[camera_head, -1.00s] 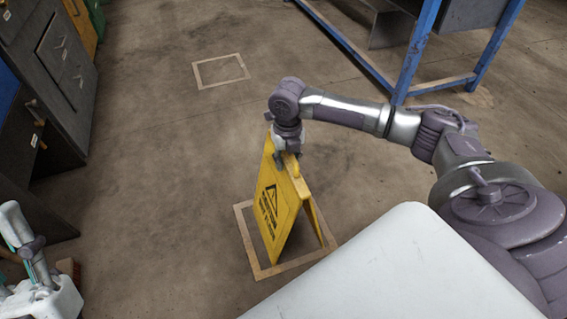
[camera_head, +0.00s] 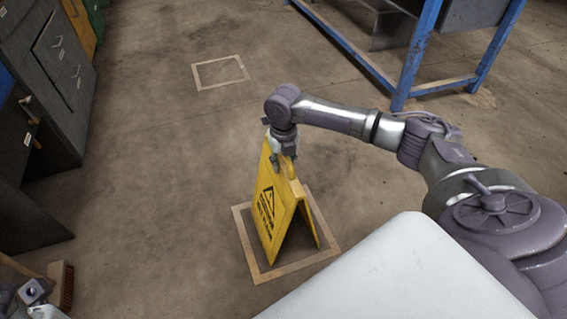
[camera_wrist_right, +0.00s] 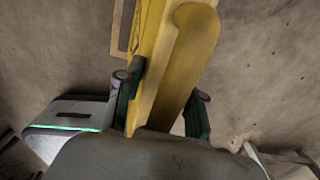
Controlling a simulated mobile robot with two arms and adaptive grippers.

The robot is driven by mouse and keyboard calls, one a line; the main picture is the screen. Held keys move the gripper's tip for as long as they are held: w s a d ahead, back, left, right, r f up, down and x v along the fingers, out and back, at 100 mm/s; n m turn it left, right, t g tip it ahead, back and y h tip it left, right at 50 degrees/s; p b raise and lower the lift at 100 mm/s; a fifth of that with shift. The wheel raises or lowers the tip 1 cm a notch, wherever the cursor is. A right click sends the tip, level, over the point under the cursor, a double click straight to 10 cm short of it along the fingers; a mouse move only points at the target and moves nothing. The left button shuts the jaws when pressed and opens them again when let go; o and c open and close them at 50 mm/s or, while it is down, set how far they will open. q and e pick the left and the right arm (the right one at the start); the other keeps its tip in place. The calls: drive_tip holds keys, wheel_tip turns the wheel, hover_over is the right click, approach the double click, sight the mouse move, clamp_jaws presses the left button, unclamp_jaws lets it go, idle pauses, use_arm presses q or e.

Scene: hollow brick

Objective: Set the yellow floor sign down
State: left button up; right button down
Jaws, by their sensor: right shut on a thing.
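The yellow floor sign (camera_head: 266,205) stands upright and spread like a tent, with a black warning triangle and lettering on its panel. My right gripper (camera_head: 284,160) is shut on its top edge from above. In the right wrist view the sign (camera_wrist_right: 172,75) lies between the two dark green finger pads of my right gripper (camera_wrist_right: 165,100). The sign's lower edges appear inside a tan square outline (camera_head: 241,234) on the floor. I cannot tell whether they touch the floor. My left gripper (camera_head: 32,293) shows only partly at the bottom left corner, away from the sign.
A second tan outline (camera_head: 220,86) farther back is empty. A blue metal frame (camera_head: 416,55) stands at the upper right, grey cabinets (camera_head: 55,80) at the left. A brush (camera_head: 62,284) lies at the lower left. The floor between is clear.

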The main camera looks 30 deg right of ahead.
drive_tip(key=c, duration=0.7)
unclamp_jaws()
